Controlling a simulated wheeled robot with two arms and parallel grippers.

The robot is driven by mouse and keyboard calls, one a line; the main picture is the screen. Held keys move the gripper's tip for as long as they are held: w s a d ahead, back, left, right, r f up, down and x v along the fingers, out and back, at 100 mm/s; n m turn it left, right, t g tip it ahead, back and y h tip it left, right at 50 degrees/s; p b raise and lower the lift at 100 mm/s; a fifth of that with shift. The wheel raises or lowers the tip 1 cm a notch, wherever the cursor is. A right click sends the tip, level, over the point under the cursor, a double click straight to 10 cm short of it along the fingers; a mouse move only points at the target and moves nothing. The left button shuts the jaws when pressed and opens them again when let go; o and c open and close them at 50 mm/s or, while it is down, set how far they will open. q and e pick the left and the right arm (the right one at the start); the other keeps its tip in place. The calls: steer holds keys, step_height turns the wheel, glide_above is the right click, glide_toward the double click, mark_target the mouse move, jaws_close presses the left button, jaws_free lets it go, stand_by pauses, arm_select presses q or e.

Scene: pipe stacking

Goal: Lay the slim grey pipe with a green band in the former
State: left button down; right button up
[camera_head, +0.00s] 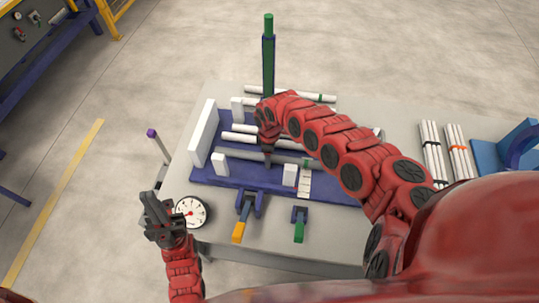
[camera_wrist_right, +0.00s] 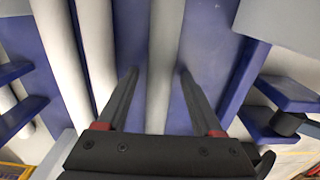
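The grey pipe with a green band (camera_head: 287,159) lies along the front of the blue former (camera_head: 335,190) in the head view, between white blocks. Its green band shows near its right part. My right gripper (camera_head: 268,158) is down at this pipe, pointing downward. In the right wrist view, its two fingers (camera_wrist_right: 159,80) are apart, with a grey pipe (camera_wrist_right: 163,60) running between them and blue visible beside it. Whether the pipe touches the former's floor is hard to tell. My left gripper (camera_head: 158,217) is empty beside the dial gauge; its finger gap is unclear.
White pipes (camera_head: 235,137) lie farther back in the former. A white pipe with a green band (camera_head: 310,95) lies behind it. Clamps with orange (camera_head: 239,231) and green (camera_head: 299,232) handles stand at the front. A dial gauge (camera_head: 191,212) is at the left front corner. More pipes (camera_head: 432,150) lie right.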

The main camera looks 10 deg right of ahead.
steer(key=shift+r, duration=0.1)
steer(key=shift+r, duration=0.2)
steer(key=r, duration=0.2)
steer(key=r+b, duration=0.1)
steer(key=r, duration=0.2)
steer(key=shift+w+d+r+b, duration=0.15)
steer(key=shift+d+r+b, duration=0.05)
steer(key=shift+r+b, duration=0.1)
step_height(320, 180, up, 6)
steer(key=p, duration=0.2)
steer(key=shift+a, duration=0.15)
